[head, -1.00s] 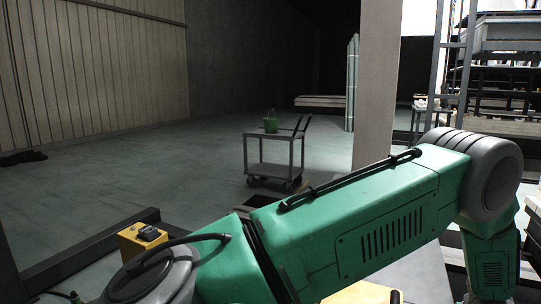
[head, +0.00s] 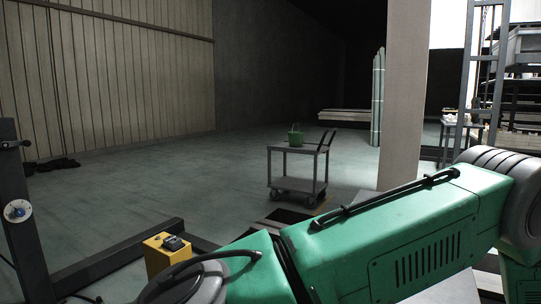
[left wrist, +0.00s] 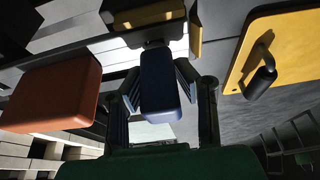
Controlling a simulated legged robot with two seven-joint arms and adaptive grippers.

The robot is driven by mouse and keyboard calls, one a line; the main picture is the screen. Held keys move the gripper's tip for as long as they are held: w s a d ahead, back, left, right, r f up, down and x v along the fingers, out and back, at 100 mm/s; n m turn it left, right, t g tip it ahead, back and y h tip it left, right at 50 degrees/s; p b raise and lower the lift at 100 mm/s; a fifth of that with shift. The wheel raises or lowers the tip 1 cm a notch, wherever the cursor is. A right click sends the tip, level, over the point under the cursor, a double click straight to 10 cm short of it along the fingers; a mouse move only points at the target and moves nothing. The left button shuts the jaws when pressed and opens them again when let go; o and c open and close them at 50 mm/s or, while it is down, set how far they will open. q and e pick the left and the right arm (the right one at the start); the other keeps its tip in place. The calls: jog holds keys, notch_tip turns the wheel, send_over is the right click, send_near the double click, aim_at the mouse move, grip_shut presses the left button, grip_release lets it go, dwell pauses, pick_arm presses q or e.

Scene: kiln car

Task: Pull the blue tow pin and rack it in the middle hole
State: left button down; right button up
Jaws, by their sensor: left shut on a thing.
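The blue tow pin's grip (left wrist: 158,82) shows in the left wrist view as a dark blue block with rounded edges. My left gripper (left wrist: 160,88) is shut on it, one dark finger on each side. The grip's upper end meets a dark collar under a yellow-and-dark part (left wrist: 148,16). I cannot tell whether the pin is still seated there. An orange-red block (left wrist: 52,92) is to the left, apart from the fingers. The rack's middle hole cannot be made out. Neither gripper shows in the head view, and my right gripper is not seen.
A yellow panel with a black handle (left wrist: 262,75) is right of my left gripper. In the head view, a yellow box (head: 160,258) stands by a dark frame rail (head: 115,258). A dark post with a round dial (head: 18,211) is left. A cart (head: 298,165) stands on open floor.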

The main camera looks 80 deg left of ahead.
pick_arm(q)
jog(key=shift+r, duration=0.15)
jog(key=shift+r+p, duration=1.9)
jog(key=shift+r, duration=0.4)
notch_tip(320, 180, up, 6)
jog(key=p, duration=0.5)
jog(key=shift+r, duration=0.15)
